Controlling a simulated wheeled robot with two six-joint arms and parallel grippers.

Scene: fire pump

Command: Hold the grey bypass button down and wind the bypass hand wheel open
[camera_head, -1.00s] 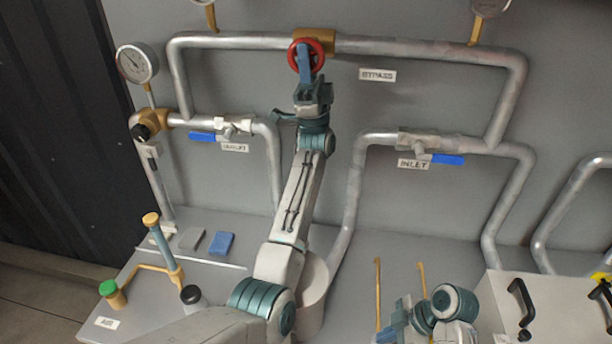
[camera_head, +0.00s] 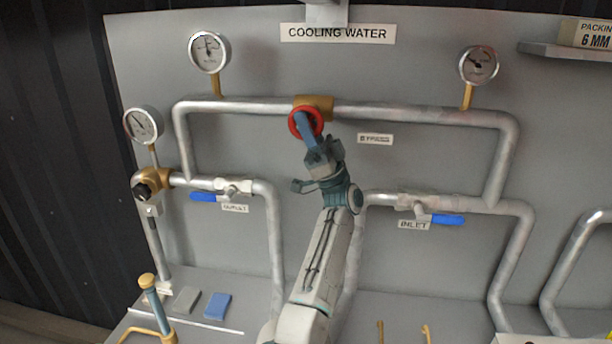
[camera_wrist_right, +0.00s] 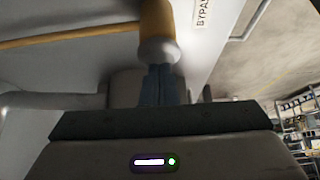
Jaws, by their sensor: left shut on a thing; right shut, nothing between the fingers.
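The red bypass hand wheel (camera_head: 306,123) sits on a brass valve body (camera_head: 313,102) in the upper pipe. My left gripper (camera_head: 305,124) is shut on the wheel's rim from below, its blue fingers covering part of it. In the right wrist view, the grey button (camera_wrist_right: 158,50) is a rounded cap on a brass-coloured stem. My right gripper (camera_wrist_right: 160,68) is shut and empty, its blue fingertips at the cap's face. They look in contact, but I cannot tell how far the button is pressed. My right gripper and the button are not in the head view.
A bypass label (camera_head: 375,139) is right of the wheel. Blue-handled valves sit on the outlet (camera_head: 233,188) and inlet (camera_head: 419,206) pipes. Gauges (camera_head: 209,51) stand above the pipes. A shelf (camera_head: 560,50) juts out at upper right. A yellow-brown pipe (camera_wrist_right: 70,38) crosses the right wrist view.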

